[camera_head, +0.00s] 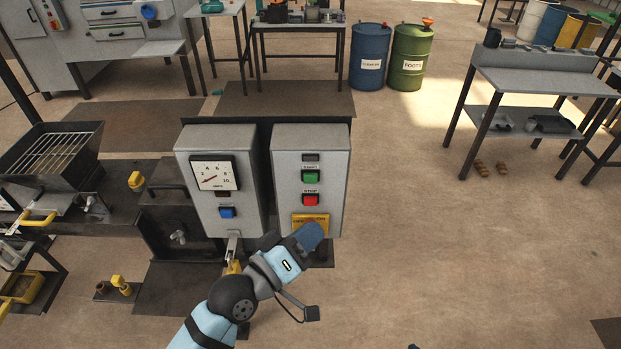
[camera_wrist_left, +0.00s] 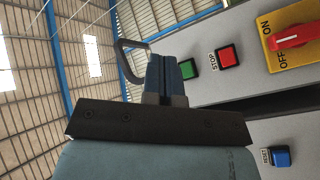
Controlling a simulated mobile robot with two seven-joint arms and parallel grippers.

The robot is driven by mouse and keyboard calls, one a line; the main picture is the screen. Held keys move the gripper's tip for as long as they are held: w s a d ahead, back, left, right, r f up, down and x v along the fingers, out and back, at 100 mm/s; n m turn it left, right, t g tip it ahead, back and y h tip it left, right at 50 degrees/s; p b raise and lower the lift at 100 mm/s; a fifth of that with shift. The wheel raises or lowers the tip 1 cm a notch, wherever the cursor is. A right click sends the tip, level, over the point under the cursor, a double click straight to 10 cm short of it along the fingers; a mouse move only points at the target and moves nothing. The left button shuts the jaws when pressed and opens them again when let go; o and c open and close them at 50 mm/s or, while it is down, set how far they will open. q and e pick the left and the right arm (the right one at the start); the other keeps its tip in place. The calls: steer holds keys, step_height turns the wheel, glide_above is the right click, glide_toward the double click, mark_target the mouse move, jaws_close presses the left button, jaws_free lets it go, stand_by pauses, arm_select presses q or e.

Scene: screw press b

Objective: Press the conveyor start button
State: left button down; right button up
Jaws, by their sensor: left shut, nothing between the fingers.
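The green button (camera_head: 310,176) sits on the front of the right grey control box (camera_head: 335,160), under a small label; I take it for the start button. The red stop button (camera_head: 310,200) is below it. In the wrist view the green button (camera_wrist_left: 188,68) is just right of my fingertips, beside the red button (camera_wrist_left: 228,57) marked STOP. My left gripper (camera_head: 312,234) is shut and empty, in front of the box's lower part and below both buttons in the head view. I cannot tell its distance from the panel. My right gripper is not in view.
A yellow rotary switch plate (camera_head: 325,221) with a red handle, marked OFF and ON in the wrist view (camera_wrist_left: 292,38), is below the red button. The left box (camera_head: 186,160) carries a gauge (camera_head: 213,173) and a blue button (camera_head: 227,212). Open floor lies to the right.

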mark_target(311, 179)
arm_select(q)
steer(key=shift+w+b, duration=1.4)
steer(key=shift+w, duration=3)
steer(key=shift+w, duration=0.2)
steer(key=shift+w, duration=0.25)
